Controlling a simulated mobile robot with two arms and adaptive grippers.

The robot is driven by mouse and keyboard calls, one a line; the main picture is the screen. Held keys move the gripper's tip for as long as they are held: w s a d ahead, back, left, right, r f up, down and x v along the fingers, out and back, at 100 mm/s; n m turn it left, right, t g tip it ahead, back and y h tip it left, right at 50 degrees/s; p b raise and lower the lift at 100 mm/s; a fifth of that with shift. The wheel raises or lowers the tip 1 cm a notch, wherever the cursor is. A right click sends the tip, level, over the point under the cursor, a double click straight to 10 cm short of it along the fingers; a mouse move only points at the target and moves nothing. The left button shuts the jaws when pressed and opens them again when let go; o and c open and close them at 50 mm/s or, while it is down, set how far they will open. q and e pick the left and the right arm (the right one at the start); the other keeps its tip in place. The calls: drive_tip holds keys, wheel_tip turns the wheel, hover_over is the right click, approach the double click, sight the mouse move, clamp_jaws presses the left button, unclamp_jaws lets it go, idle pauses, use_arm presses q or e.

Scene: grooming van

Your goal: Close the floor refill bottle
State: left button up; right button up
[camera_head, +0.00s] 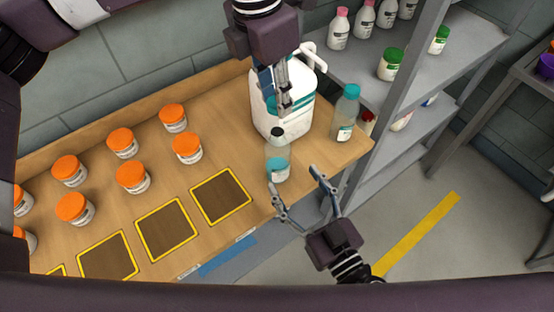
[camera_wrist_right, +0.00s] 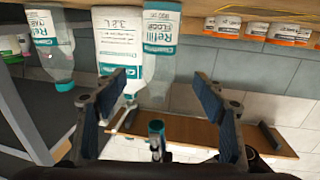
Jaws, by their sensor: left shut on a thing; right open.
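The floor refill bottle (camera_head: 278,164), clear with a white and teal label, stands upright near the table's front edge. It also shows upside down in the right wrist view (camera_wrist_right: 161,45). Its top looks dark in the head view. My left gripper (camera_head: 281,106) is above and behind it, in front of the white jug, shut on a small piece that looks like a teal cap (camera_wrist_right: 156,127). Whether that piece touches the bottle neck I cannot tell. My right gripper (camera_head: 293,180) is open and empty, its fingers pointing at the bottle from the front right, apart from it.
A white jug (camera_head: 298,118) stands close behind the floor bottle. Another refill bottle with a teal cap (camera_head: 345,115) stands to the right. Several orange-lidded jars (camera_head: 186,147) and dark yellow-edged squares (camera_head: 220,196) lie to the left. A grey shelf (camera_head: 425,65) adjoins the table.

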drive_tip(key=x, duration=0.9)
drive_tip(key=shift+c, duration=0.2)
clamp_jaws()
use_arm(q)
hover_over(277, 132)
drive_tip(key=shift+a+f, duration=0.15)
drive_tip(key=shift+f, duration=2.35)
drive_tip(key=shift+f, duration=0.9)
drive_tip(key=shift+f, duration=0.55)
